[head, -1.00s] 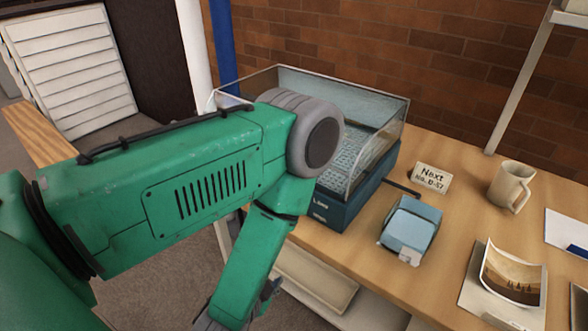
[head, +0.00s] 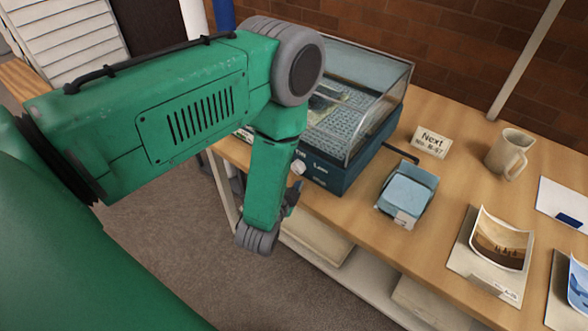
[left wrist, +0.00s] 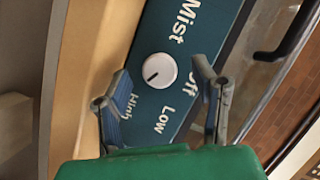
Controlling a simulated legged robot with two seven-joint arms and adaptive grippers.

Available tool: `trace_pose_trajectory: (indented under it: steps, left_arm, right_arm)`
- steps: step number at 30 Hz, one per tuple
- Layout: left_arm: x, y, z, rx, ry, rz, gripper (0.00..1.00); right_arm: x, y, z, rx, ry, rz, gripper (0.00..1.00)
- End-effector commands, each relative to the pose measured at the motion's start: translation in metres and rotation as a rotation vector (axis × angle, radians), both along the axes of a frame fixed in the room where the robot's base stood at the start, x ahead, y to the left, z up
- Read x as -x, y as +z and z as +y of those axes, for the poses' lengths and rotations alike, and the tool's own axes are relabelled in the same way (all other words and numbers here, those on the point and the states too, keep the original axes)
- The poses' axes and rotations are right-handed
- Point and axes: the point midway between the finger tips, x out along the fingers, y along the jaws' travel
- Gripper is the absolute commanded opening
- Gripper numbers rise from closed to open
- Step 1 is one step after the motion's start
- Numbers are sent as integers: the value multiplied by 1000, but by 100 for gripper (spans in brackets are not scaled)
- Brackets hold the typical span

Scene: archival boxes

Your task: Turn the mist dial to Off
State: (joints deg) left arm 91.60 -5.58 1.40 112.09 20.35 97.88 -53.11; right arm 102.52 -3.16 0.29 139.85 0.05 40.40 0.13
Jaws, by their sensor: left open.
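The mist dial (left wrist: 160,70) is a round white knob on the dark blue panel (left wrist: 197,20) in the left wrist view. Its dark mark points down-left, toward the word High. Off, partly covered by a finger, Low and Mist are also printed there. My left gripper (left wrist: 161,78) is open, its fingers on either side of the dial with gaps to it. In the head view the dial (head: 299,168) shows on the front of the blue box (head: 335,178), just above my left gripper (head: 292,193), which is partly hidden by my arm. My right gripper is not in view.
The box has a clear lid (head: 383,95) and a dark handle (head: 402,153) at its right. On the wooden table (head: 345,210) are a light blue block (head: 408,190), a card sign (head: 432,142), a mug (head: 508,153) and a curled photo (head: 500,240). A shelf (head: 315,240) lies below.

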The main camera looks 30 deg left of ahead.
Motion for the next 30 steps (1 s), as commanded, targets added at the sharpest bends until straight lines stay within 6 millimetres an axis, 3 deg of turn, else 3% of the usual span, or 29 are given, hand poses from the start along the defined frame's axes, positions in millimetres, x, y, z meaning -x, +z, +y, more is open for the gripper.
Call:
trace_pose_trajectory:
  steps: [6,14,15,19,30]
  left_arm:
    - [-16,-3,2,-3,-1,1,53]
    - [-18,-4,5,0,-1,1,53]
    - [-18,-4,5,0,-1,1,50]
    - [-17,-5,6,2,0,2,4]
    - [-17,-6,6,-1,3,8,4]
  right_arm:
    - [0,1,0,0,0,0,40]
    - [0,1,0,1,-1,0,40]
    - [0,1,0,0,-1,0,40]
    - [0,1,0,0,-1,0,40]
    - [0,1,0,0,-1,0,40]
